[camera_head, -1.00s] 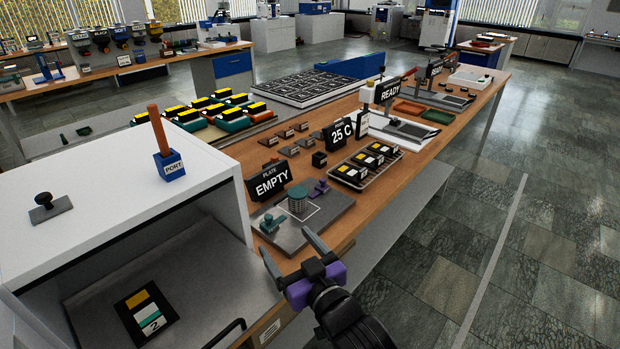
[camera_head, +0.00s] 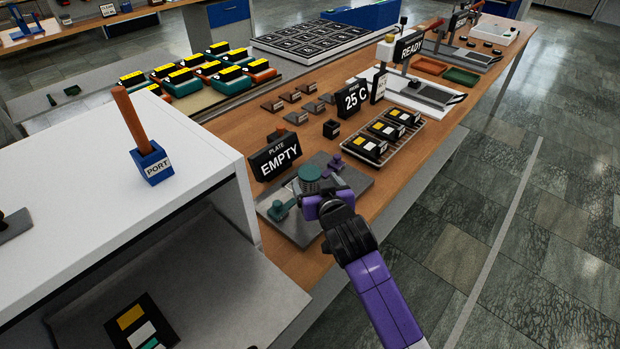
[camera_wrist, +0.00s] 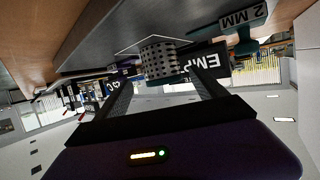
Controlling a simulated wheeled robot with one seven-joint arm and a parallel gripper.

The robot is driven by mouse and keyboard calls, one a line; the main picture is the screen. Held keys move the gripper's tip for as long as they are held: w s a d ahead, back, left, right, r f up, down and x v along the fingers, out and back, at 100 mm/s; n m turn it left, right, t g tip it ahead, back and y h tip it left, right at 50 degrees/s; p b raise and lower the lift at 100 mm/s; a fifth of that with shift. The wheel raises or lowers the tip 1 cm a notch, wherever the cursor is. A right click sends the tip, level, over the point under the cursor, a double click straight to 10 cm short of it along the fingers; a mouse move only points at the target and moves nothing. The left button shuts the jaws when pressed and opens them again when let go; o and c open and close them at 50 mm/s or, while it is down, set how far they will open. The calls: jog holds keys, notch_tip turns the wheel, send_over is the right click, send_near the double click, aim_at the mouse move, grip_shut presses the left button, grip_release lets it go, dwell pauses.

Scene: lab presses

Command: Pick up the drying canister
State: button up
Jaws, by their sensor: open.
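The drying canister appears to be the perforated grey cylinder with a teal top (camera_head: 310,174), upright on a grey metal plate (camera_head: 362,190) beside the black EMPTY sign (camera_head: 275,156). In the upside-down wrist view the canister (camera_wrist: 160,58) is ahead of my fingertips, roughly between their lines. My gripper (camera_head: 322,186) is open and empty, just in front of the canister, and partly hides its lower body in the head view. I cannot tell whether a finger touches it.
A teal piece (camera_head: 282,209) stands left of the canister and a purple piece (camera_head: 335,164) behind it to the right, both close. A white cabinet (camera_head: 200,140) stands at left.

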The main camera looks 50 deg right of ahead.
aim_at(311, 178)
jog(key=shift+a+p+x, duration=0.2)
jog(key=shift+p+x, duration=0.15)
jog(key=shift+x, duration=1.95)
jog(key=shift+w, duration=0.15)
jog(key=shift+c, duration=0.2)
jog(key=shift+r, duration=0.1)
jog(key=c, duration=1.5)
